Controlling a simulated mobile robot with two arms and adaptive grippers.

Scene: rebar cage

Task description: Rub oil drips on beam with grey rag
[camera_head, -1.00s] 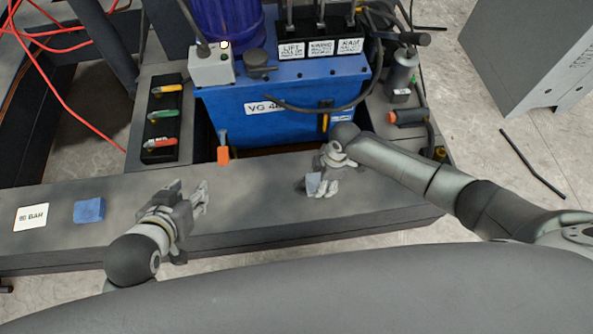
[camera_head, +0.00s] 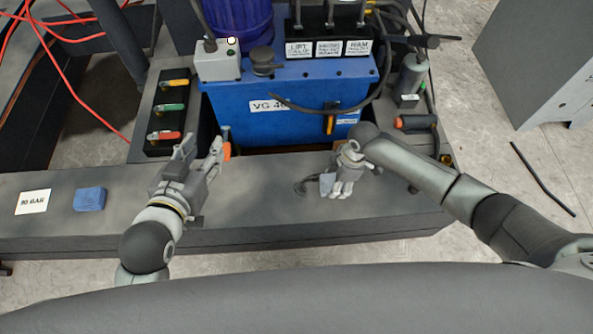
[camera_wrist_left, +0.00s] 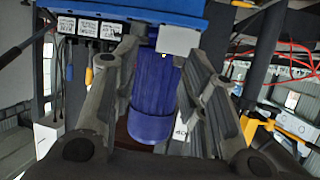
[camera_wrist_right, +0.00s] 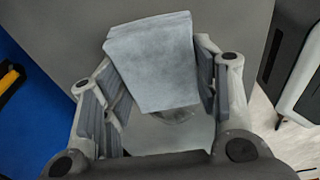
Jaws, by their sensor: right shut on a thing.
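The grey rag (camera_wrist_right: 155,62) is a flat light-grey piece between the fingers of my right gripper (camera_wrist_right: 160,85). In the head view the rag (camera_head: 327,183) shows small at that gripper, low over or on the dark grey beam (camera_head: 260,205); I cannot tell if it touches. A dark mark (camera_head: 305,185), perhaps oil or shadow, lies on the beam just left of the rag. In the right wrist view a glossy patch (camera_wrist_right: 176,115) shows below the rag, partly hidden. My left gripper (camera_head: 203,146) is open and empty above the left part of the beam.
A blue power unit (camera_head: 290,100) with levers and a hose stands behind the beam. A valve block with coloured handles (camera_head: 167,110) is at left. A blue cloth or block (camera_head: 90,199) and a white label card (camera_head: 33,202) lie on the beam's left end.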

